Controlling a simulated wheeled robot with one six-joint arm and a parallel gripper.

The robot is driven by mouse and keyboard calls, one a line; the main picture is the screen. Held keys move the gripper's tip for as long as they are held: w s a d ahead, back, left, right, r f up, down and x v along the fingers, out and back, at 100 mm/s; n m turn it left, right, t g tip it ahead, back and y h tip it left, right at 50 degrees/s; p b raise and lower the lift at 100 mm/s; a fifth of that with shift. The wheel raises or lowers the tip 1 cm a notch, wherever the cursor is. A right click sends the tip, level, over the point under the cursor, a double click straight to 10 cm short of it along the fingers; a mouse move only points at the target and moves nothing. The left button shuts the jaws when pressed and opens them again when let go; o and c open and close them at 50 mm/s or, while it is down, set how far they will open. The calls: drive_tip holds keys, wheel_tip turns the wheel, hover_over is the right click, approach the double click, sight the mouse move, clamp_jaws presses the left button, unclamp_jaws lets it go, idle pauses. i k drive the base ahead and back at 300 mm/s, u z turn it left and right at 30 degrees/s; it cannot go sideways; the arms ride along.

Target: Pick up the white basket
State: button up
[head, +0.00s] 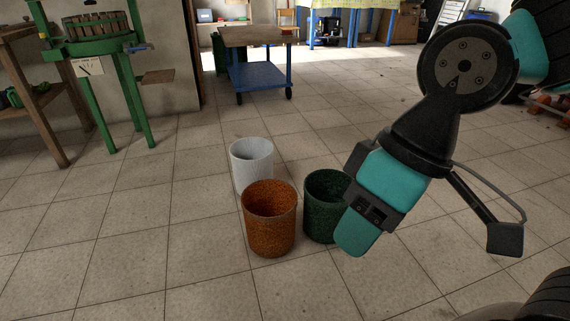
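The white basket (242,173) stands upright on the tiled floor near the middle of the head view, with its open top facing up. An orange-brown speckled basket (269,226) stands in front of it and hides part of its lower front. My gripper (364,212) hangs at the end of my arm, right of the white basket and nearer the camera. It covers part of a dark green basket (319,208). It looks apart from the white basket. Its fingers are seen from an angle that does not show whether they are open, and no held object is visible.
The green basket stands right of the orange one, close to it. A blue wheeled cart (260,76) is behind. A green press (101,47) and a wooden stand (38,95) are at the left. The floor left of the baskets is clear.

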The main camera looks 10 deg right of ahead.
sight(252, 158)
drive_tip(key=z, duration=0.2)
drive_tip(key=i, duration=0.7)
drive_tip(key=u, duration=0.65)
drive_tip(key=i, duration=0.65)
drive_tip(key=u, duration=0.7)
